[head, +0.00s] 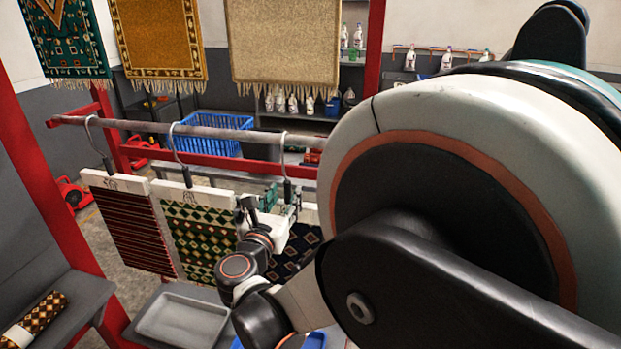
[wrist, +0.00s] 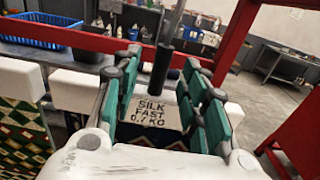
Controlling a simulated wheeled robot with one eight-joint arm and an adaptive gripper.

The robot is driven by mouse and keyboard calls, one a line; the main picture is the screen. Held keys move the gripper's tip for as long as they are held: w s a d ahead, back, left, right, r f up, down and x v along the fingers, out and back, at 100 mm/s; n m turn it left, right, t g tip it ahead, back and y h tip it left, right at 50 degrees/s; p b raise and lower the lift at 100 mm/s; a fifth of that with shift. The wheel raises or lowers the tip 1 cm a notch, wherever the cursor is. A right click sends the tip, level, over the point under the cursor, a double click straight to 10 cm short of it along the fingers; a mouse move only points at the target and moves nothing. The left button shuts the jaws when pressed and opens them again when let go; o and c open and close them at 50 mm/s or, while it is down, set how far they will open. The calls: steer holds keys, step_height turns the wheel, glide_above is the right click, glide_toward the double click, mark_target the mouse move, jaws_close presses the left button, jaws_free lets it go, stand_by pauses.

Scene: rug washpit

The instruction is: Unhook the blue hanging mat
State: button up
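The blue mat (head: 300,241), dark navy with small diamonds, hangs from a white header bar on a grey hook (head: 286,160) at the right of the rail. My arm and gripper cover part of it in the head view. My gripper (head: 282,196) is at the header, around the base of the hook. In the wrist view, the teal-padded fingers of my gripper (wrist: 168,88) stand apart on both sides of the hook's black sleeve (wrist: 162,68). A label (wrist: 153,112) reading "SILK FAST 0.7 KG" shows between them. I see clear gaps beside the sleeve.
A green diamond mat (head: 201,238) and a red striped mat (head: 131,228) hang to the left on the same rail (head: 215,131). A blue basket (head: 216,135) stands behind. A grey tray (head: 180,318) lies below. A red post (wrist: 238,50) rises close on the right.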

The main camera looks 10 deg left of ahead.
mark_target(286, 193)
steer(key=shift+w+d, duration=0.1)
steer(key=shift+w, duration=1.5)
steer(key=shift+c, duration=0.2)
jaws_close()
steer(key=shift+r, duration=0.15)
steer(key=shift+r+p, duration=1.35)
steer(key=shift+r, duration=0.75)
